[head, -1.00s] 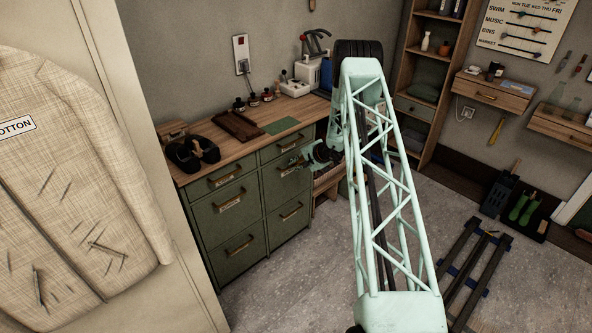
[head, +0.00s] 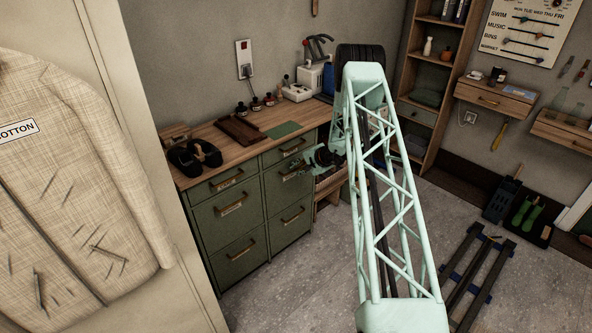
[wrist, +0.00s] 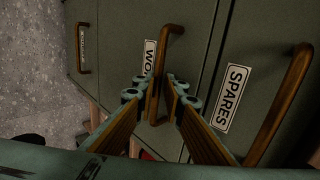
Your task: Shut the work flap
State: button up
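The green cabinet (head: 225,222) stands under the wooden bench top, with several labelled fronts and bar handles. In the wrist view, a green front with a label starting "WO" (wrist: 149,58) has a curved wooden handle (wrist: 174,32); the rest of the label is hidden. My gripper (wrist: 161,88) has its two fingertips close together, one on each side of this handle, and looks shut on it. In the head view my gripper (head: 324,156) is at the cabinet's right side, partly behind my arm. How far the work flap stands open cannot be told.
The front marked SPARES (wrist: 231,97) and its handle (wrist: 285,100) are close beside my gripper. The bench top (head: 215,135) holds a dark tray, a green mat and bottles. A dark rack (head: 478,268) lies on the floor at right. A tall shelf (head: 432,75) stands behind.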

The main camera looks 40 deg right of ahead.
jog(key=v, duration=1.1)
jog(key=shift+s+r, duration=0.2)
jog(key=shift+r, duration=0.1)
jog(key=shift+d, duration=0.1)
dwell(0.4)
